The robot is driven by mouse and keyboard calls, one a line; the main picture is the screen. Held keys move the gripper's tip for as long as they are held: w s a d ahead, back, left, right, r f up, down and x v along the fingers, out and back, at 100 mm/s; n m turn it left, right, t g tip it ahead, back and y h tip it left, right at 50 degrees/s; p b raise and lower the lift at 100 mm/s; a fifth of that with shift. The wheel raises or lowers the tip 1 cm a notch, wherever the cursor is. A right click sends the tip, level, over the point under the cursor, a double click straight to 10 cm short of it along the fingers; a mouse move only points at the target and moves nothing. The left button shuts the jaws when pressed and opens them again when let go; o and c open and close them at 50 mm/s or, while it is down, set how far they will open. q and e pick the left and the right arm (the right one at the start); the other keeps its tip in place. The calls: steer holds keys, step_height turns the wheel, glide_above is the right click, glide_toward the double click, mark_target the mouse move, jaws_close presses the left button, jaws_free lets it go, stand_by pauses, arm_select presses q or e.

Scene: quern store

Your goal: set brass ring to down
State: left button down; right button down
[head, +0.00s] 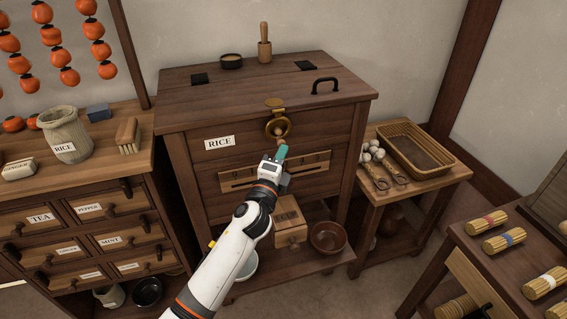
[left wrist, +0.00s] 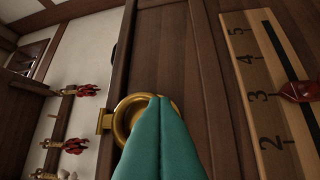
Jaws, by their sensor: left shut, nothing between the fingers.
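The brass ring (head: 268,127) is on the upper front of the wooden rice chest (head: 330,118), just below a small brass plate (head: 274,102) at the lid's front edge. In the left wrist view the ring (left wrist: 124,113) is partly covered by my fingers, with a brass mount (left wrist: 104,120) at its left. My left gripper (head: 282,152) is in front of the chest, close below the ring in the head view. Its teal fingers are shut and empty, and their tips (left wrist: 160,98) overlap the ring in the wrist view. I cannot tell whether they touch it. My right gripper is not in view.
Below the ring is a numbered slider scale (head: 240,175), with its red knob (left wrist: 300,91) in the wrist view. A wooden box (head: 290,222) and brown bowl (head: 328,237) stand on the lower shelf. A side table with a basket (head: 440,160) stands right, a drawer cabinet (head: 75,215) left.

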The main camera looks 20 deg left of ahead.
arm_select(q)
steer(key=shift+w+a+r, duration=0.1)
steer(key=shift+a+r, duration=0.15)
steer(key=shift+a, duration=0.1)
steer(key=s+f, duration=0.2)
steer(key=s, duration=1)
steer(key=s+a+f+n+g+p, duration=0.1)
steer(key=s+f+n+g, duration=0.2)
steer(key=f, duration=0.8)
steer(key=s+f+n+g+p, duration=0.2)
steer(key=s+f+g, duration=0.2)
steer(key=f, duration=0.8)
steer(key=s+a+f+n+g+p, duration=0.1)
steer(key=s+f+n+g, duration=0.2)
steer(key=f, duration=0.8)
steer(key=s+a+f+n+g+p, duration=0.1)
steer(key=s+f+n+g, duration=0.2)
steer(key=s, duration=0.8)
steer(key=s+a+f+n+g+p, duration=0.1)
steer(key=s+f+n+g, duration=0.2)
steer(key=s+f, duration=0.5)
steer(key=s+a+f+n+g+p, duration=0.1)
steer(key=s+f+n+g, duration=0.2)
steer(key=s, duration=1.2)
step_height(320, 180, down, 3)
steer(key=shift+f+y, duration=0.15)
steer(key=shift+y, duration=0.15)
steer(key=shift+s, duration=0.1)
